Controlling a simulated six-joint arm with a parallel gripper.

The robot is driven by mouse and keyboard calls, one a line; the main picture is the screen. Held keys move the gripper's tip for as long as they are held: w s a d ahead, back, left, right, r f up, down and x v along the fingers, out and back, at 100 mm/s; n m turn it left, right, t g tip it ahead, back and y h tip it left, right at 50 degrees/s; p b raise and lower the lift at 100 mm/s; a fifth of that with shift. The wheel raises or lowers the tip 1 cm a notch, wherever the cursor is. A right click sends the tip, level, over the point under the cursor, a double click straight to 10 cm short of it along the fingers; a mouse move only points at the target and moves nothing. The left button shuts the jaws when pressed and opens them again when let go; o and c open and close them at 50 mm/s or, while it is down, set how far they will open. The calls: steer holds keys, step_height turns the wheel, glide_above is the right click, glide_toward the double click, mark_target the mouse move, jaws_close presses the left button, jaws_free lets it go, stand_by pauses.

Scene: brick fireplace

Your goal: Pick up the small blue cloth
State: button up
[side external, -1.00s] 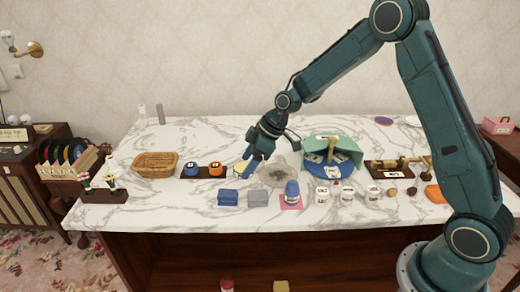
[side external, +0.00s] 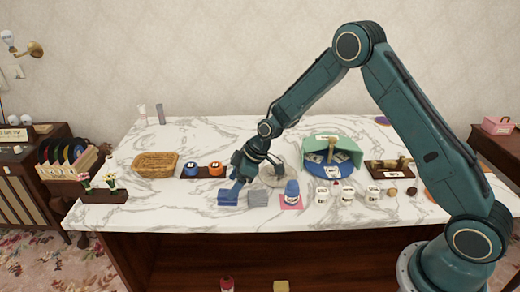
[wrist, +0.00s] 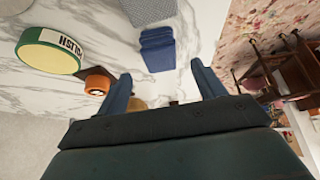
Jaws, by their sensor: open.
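The small blue cloth (side external: 228,198) lies folded on the white marble tabletop (side external: 160,211) near its front edge. It also shows in the wrist view (wrist: 157,50), just beyond the space between my fingertips. My gripper (side external: 235,185) is open and points down close above the cloth. In the wrist view, my two blue fingers (wrist: 160,76) are spread apart with nothing visibly held between them. I cannot tell from the side whether a fingertip touches the cloth.
A grey cloth (side external: 257,198) lies just right of the blue one. Behind are blue (side external: 191,169) and orange (side external: 216,169) tins and a wicker basket (side external: 156,164). A yellow-green tin (wrist: 50,52) shows in the wrist view.

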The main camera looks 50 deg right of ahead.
steer(key=shift+x, duration=2.6)
steer(key=shift+s, duration=0.1)
steer(key=c, duration=1.1)
